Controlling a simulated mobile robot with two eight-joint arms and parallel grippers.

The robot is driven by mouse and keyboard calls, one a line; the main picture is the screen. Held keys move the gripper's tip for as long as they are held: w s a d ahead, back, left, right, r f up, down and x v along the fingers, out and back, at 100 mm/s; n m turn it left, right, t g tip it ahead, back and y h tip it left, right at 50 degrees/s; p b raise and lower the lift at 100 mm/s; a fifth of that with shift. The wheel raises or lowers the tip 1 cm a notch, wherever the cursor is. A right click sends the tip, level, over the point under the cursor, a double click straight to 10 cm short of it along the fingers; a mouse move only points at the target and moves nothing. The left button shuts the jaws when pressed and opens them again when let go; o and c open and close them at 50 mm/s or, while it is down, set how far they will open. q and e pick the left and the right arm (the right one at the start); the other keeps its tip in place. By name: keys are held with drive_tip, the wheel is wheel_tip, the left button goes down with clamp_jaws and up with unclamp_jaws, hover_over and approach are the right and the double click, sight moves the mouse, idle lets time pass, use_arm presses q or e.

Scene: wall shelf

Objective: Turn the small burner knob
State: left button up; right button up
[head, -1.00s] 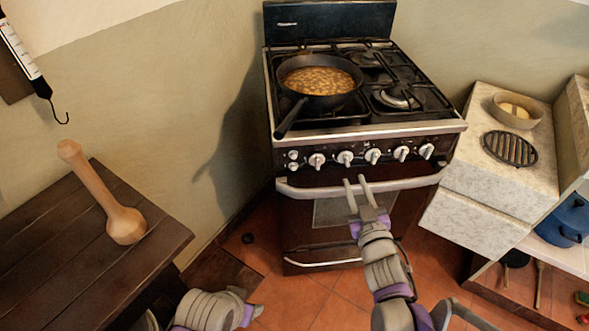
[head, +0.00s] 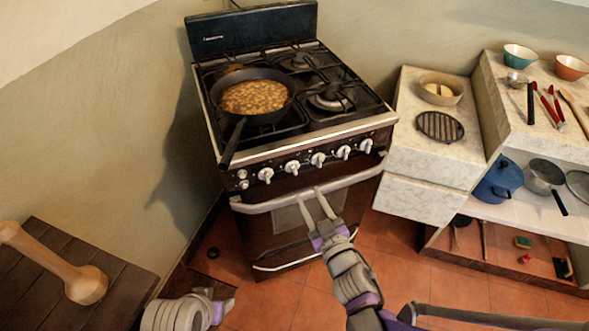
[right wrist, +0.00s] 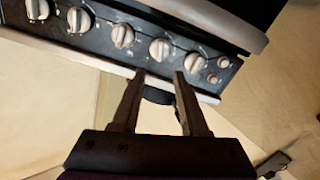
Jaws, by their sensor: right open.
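The stove (head: 300,205) has a dark front panel with a row of several white knobs, among them a middle knob (head: 318,159) and a leftmost large knob (head: 266,175). Two smaller buttons (head: 242,179) sit at the row's left end. I cannot tell which knob is the small burner's. My right gripper (head: 312,192) is open and empty, just below the row near the middle knob. In the right wrist view, its fingertips (right wrist: 158,76) point at the panel near a knob (right wrist: 160,50), seemingly not touching it. My left gripper (head: 222,302) is low; its jaws are unclear.
A pan (head: 258,98) of food sits on the left burners, its handle overhanging the stove's front edge. An oven handle bar (head: 345,182) runs below the knobs. A stone counter (head: 410,150) stands right of the stove. A wooden table (head: 120,300) is at lower left.

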sight(295, 171)
drive_tip(key=x, duration=0.9)
drive_tip(key=shift+s, duration=0.1)
clamp_jaws()
